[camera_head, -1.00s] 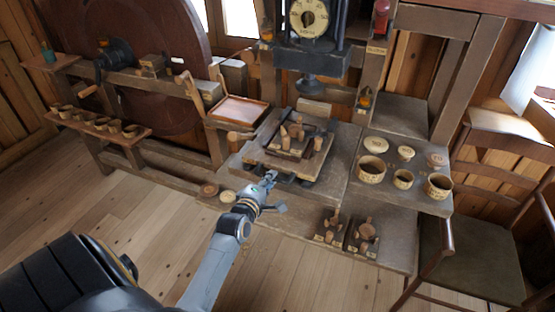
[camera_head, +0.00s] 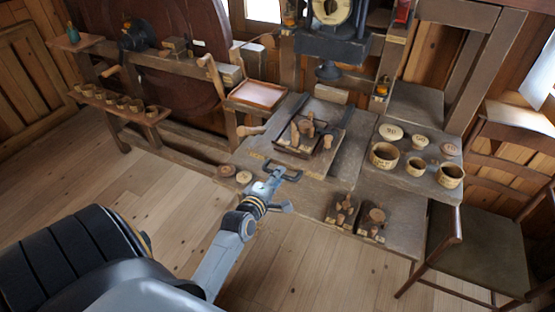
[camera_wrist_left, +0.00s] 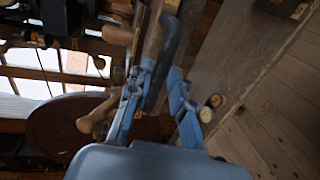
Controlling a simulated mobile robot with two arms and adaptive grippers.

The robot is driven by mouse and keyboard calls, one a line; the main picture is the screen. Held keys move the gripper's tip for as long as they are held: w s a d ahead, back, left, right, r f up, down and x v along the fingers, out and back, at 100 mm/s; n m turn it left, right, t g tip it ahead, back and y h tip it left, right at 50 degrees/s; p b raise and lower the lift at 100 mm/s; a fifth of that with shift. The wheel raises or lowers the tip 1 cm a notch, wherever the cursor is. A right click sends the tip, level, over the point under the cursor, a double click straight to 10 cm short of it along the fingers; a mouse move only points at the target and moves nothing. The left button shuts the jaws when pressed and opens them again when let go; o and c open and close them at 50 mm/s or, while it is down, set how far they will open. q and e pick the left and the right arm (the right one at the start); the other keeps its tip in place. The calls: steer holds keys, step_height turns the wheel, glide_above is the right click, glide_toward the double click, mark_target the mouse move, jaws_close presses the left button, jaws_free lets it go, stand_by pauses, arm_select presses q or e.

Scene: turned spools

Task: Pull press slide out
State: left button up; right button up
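The press slide (camera_head: 325,157) is a flat wooden board on the bench below the press, carrying a dark tray with turned wooden pieces. A dark bar handle (camera_head: 291,178) shows at its front edge. My left gripper (camera_head: 275,174) is at this handle, coming from the front. In the left wrist view, the dark handle bar (camera_wrist_left: 169,50) lies between the two blue-grey fingers of my left gripper (camera_wrist_left: 160,70). The fingers stand apart, with a gap showing beside the bar; I cannot tell whether one touches it. My right gripper is not in view.
The press head (camera_head: 328,70) hangs above the slide. Wooden cups (camera_head: 384,155) and lids stand on the right. Two small blocks with spools (camera_head: 342,210) sit at the front. Two round discs (camera_head: 244,177) lie front left. A chair (camera_head: 480,240) stands right.

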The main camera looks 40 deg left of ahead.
arm_select(q)
steer(key=v, duration=1.2)
stand_by(0.5)
